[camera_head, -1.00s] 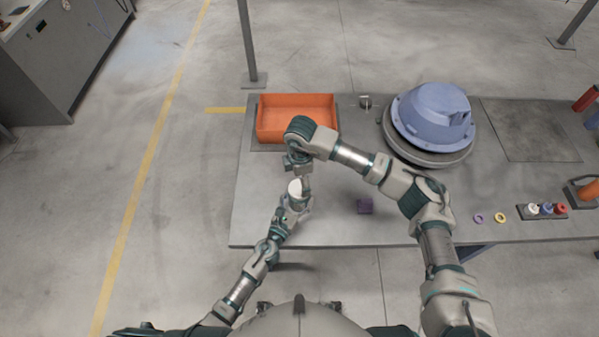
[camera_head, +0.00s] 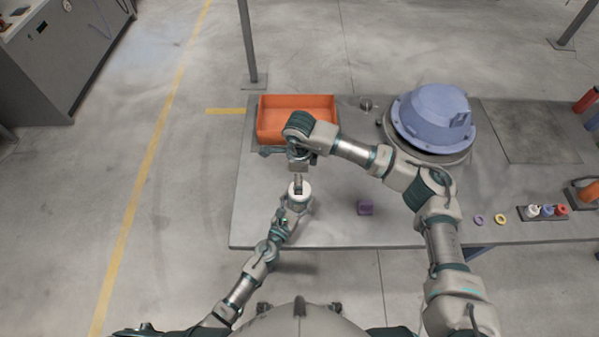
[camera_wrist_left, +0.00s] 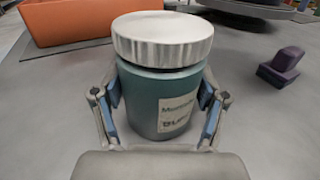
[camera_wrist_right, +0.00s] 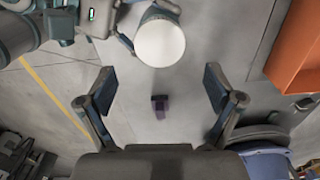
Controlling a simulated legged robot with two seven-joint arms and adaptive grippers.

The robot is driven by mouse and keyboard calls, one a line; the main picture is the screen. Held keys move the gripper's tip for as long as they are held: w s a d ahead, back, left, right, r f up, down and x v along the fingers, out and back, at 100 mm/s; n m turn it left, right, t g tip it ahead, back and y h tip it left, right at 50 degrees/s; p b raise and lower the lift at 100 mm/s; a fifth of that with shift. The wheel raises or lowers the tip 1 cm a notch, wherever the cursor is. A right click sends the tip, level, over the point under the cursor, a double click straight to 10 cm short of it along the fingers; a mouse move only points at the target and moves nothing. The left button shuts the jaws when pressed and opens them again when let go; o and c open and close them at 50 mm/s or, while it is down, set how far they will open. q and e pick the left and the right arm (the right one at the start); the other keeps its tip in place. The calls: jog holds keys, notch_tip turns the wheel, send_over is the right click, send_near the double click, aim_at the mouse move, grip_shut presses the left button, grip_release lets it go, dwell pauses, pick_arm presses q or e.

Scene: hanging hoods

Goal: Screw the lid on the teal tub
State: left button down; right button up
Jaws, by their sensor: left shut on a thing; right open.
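The teal tub (camera_wrist_left: 165,105) stands upright with a white label facing the left wrist camera. A white ribbed lid (camera_wrist_left: 162,38) sits level on its top, with a thin dark band beneath the rim; how tightly it is seated I cannot tell. In the head view the lid (camera_head: 299,190) is a pale disc. My left gripper (camera_wrist_left: 160,120) is shut on the tub, one finger on each side. My right gripper (camera_wrist_right: 158,88) is open and empty. In the head view it hangs just beyond the lid; the right wrist view shows the lid (camera_wrist_right: 160,43) outside its jaws.
An orange bin (camera_head: 296,118) stands at the table's back left. A large blue hood (camera_head: 434,117) sits right of it. A purple block (camera_head: 365,208) lies on the grey table (camera_head: 420,205) right of the tub. Rings and small capped items (camera_head: 545,210) are farther right.

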aim_at(300, 198)
jog(key=n, duration=0.5)
jog(key=shift+r+n, duration=0.15)
jog(key=shift+n, duration=0.15)
jog(key=n, duration=0.5)
jog(key=shift+r, duration=0.15)
jog(key=n, duration=0.5)
jog(key=shift+r+n, duration=0.15)
jog(key=shift+n, duration=0.15)
jog(key=n, duration=0.7)
jog(key=shift+r, duration=0.15)
jog(key=shift+f, duration=4)
